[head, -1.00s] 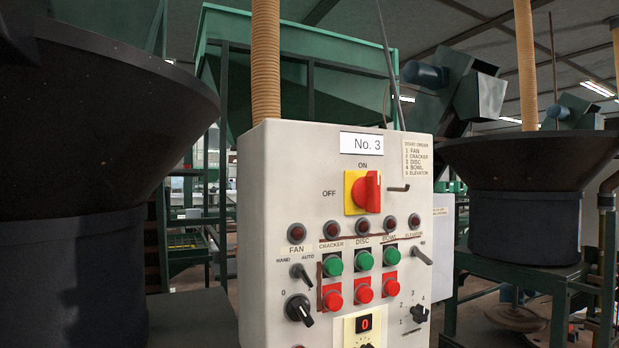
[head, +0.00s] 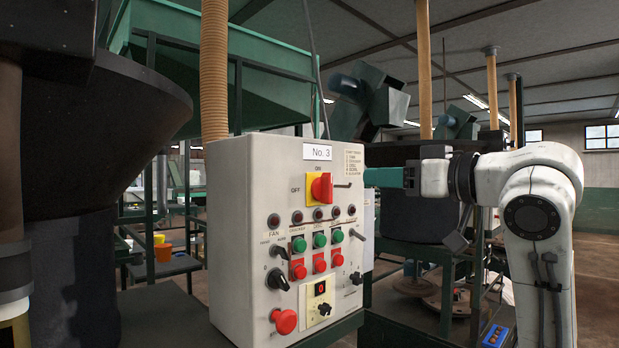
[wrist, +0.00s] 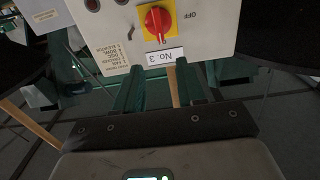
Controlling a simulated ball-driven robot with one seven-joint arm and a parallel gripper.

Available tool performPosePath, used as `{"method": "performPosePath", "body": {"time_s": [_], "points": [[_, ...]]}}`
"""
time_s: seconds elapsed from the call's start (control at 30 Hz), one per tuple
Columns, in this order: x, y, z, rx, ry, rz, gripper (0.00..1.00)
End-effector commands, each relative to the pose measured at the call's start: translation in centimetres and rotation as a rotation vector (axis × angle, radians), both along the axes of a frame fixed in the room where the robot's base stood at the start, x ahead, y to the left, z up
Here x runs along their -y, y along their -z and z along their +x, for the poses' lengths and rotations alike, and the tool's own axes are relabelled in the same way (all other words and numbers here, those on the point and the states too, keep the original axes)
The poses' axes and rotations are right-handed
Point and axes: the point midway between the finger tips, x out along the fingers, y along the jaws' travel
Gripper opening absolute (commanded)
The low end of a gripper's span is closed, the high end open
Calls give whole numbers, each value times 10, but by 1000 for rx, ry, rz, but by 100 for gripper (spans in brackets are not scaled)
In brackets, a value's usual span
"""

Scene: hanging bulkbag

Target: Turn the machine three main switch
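The machine three main switch (head: 321,187) is a red rotary knob on a yellow plate, under the "No. 3" label on a pale control box (head: 240,200). ON is printed above it and OFF to its left. Its ridge looks upright, towards ON. In the wrist view the knob (wrist: 157,21) appears upside down, beyond the fingertips. My gripper (head: 372,177) is at the box's right side in the head view, with teal fingers. In the wrist view my gripper (wrist: 158,64) has its two fingers apart with nothing between them, clear of the knob.
Lamps, green and red buttons and a red stop button (head: 285,321) sit lower on the box. A thin bent rod (head: 343,185) sticks out right of the switch. A dark hopper (head: 90,130) stands close on the left. A beige pipe (head: 214,70) rises behind the box.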

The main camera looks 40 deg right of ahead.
Motion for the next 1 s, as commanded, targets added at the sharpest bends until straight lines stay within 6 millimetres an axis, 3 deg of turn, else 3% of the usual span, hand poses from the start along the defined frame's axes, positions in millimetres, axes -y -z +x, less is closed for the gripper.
{"method": "performPosePath", "body": {"time_s": [0.17, 0.6, 0.8, 1.0], "points": [[-1, -3, 14, -1, -2, -2, 39], [-3, -3, 88, -1, -1, -2, 39], [-4, -2, 105, -1, -1, -2, 39], [-4, -1, 107, 1, 0, -3, 39]]}}
